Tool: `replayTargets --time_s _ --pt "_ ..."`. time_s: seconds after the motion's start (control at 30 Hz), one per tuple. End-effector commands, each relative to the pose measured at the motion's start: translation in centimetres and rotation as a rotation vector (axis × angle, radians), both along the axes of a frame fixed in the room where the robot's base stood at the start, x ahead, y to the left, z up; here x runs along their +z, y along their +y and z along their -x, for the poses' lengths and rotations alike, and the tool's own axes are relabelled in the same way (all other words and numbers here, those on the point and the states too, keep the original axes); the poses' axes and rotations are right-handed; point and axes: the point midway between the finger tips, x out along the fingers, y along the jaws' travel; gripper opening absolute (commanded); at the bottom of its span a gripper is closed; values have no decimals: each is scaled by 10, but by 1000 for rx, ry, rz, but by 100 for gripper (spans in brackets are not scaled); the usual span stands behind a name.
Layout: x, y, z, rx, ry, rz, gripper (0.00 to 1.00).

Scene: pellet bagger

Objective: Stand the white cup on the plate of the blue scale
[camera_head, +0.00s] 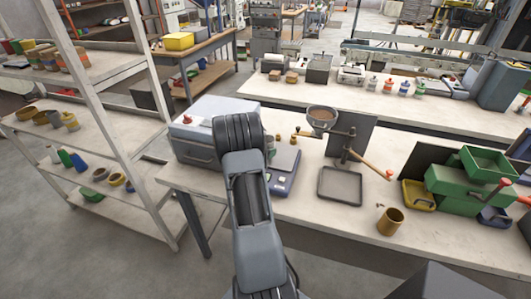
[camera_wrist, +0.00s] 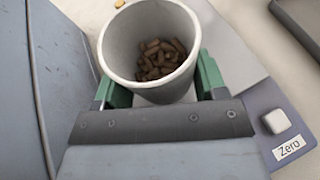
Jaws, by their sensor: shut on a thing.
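The white cup (camera_wrist: 123,47) is in the wrist view, upright or nearly so, with brown pellets inside. My gripper (camera_wrist: 161,86) is shut on it, with green fingers at both sides. The blue scale (camera_wrist: 262,104) shows at the right of the wrist view with its Zero button; its pale plate (camera_wrist: 235,62) is partly behind the cup. I cannot tell whether the cup touches the plate.
A grey-blue case (camera_head: 200,115) stands close left of the scale.

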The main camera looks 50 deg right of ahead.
Motion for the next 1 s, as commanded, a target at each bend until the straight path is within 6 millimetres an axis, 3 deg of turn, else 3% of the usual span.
replayTargets --time_s 0.2,0.67,0.7,0.93,1.0 --pt "-18 0 0 -1 0 0 39" --pt "-25 0 0 0 -1 0 39" --pt "-23 0 1 0 -1 0 68" --pt "-23 0 1 0 0 -1 90" --pt "-23 0 1 0 0 -1 91"
